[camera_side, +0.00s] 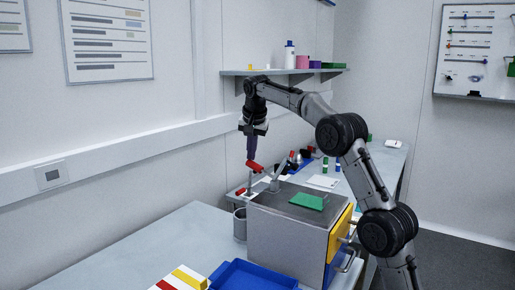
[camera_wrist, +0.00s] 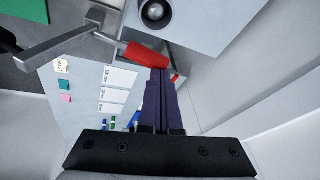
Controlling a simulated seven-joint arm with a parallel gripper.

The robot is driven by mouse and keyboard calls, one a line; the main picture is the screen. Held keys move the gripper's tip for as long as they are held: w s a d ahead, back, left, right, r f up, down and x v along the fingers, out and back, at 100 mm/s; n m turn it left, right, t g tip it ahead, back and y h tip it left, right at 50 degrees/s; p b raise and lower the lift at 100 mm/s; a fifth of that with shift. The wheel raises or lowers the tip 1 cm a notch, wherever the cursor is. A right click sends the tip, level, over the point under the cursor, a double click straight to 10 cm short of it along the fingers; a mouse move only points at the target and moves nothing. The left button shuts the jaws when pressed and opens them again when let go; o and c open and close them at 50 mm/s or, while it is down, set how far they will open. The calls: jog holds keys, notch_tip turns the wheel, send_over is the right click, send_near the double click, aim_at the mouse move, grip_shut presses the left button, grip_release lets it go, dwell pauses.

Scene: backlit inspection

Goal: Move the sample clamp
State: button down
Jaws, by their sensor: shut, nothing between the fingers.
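A metal lever clamp with a red grip, apparently the sample clamp, is mounted on top of a grey box. Its red grip (camera_side: 256,168) sticks out over the left side of the box, and its metal arm (camera_side: 277,180) leans at a slant. In the wrist view the red grip (camera_wrist: 147,54) lies right at my fingertips, and a metal bar (camera_wrist: 60,42) runs left to a dark tip. My gripper (camera_side: 252,158) points down, its dark fingers shut together, just above the red grip. It also shows in the wrist view (camera_wrist: 160,72). I cannot tell whether they touch.
The grey box (camera_side: 285,234) has yellow and blue drawers with handles on its right. A green plate (camera_side: 308,201) lies on its top. A metal cup (camera_side: 240,224) stands beside it. A blue tray (camera_side: 252,276) is in front. A wall shelf (camera_side: 285,72) holds bottles and cups.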

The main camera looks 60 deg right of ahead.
aim_at(247, 164)
jog(key=shift+w+f, duration=0.4)
jog(key=shift+f, duration=0.25)
jog(key=shift+w+f, duration=0.4)
jog(key=shift+f, duration=0.25)
jog(key=shift+w+f, duration=0.1)
jog(key=shift+f, duration=0.6)
jog(key=shift+r, duration=0.1)
jog(key=v, duration=1.4)
jog(key=shift+r, duration=0.45)
